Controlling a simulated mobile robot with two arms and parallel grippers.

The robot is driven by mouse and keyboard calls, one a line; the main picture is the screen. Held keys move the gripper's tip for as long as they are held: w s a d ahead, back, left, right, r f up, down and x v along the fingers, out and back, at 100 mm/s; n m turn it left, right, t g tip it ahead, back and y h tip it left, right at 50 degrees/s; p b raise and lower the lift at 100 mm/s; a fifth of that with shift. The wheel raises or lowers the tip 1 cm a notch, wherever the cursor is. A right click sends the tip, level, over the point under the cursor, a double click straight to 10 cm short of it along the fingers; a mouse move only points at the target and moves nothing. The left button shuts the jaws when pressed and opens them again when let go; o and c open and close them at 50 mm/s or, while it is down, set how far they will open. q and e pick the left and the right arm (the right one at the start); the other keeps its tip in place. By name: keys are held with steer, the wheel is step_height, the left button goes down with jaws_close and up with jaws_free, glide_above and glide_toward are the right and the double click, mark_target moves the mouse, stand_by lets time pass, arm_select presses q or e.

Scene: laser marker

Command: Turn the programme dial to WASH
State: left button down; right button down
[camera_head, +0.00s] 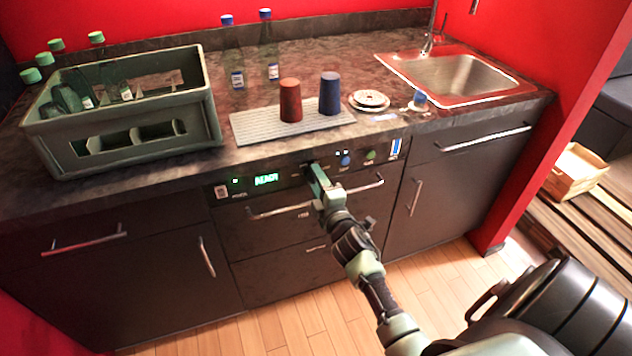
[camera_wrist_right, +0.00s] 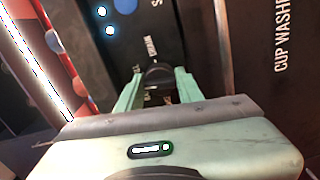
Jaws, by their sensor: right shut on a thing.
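The programme dial (camera_wrist_right: 158,74) is a dark round knob on the black control panel (camera_wrist_right: 110,50), between the two green fingers of my right gripper (camera_wrist_right: 157,92) in the right wrist view. My right gripper is shut on it. In the head view my right gripper (camera_head: 314,172) reaches the panel under the counter edge and hides most of the dial. Small white lettering shows around the dial, one word reading like DRAIN; I cannot tell where the dial points. My left gripper is not in view.
A green display (camera_head: 266,179) reads like READY left of the dial. A blue button (camera_head: 345,160) and a green button (camera_head: 370,155) sit to its right. Drawer handles (camera_head: 280,211) stick out below. A bottle crate (camera_head: 130,150), two cups (camera_head: 290,102) and a sink (camera_head: 455,78) are on the counter.

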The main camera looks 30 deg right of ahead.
steer(key=n, duration=0.3)
steer(key=shift+n+b, duration=0.35)
steer(key=shift+n, duration=0.05)
steer(key=shift+n+b, duration=0.3)
steer(key=shift+n, duration=1.4)
steer(key=c, duration=0.9)
jaws_free()
steer(key=v, duration=0.7)
steer(key=shift+s+a, duration=0.1)
steer(key=shift+s, duration=0.3)
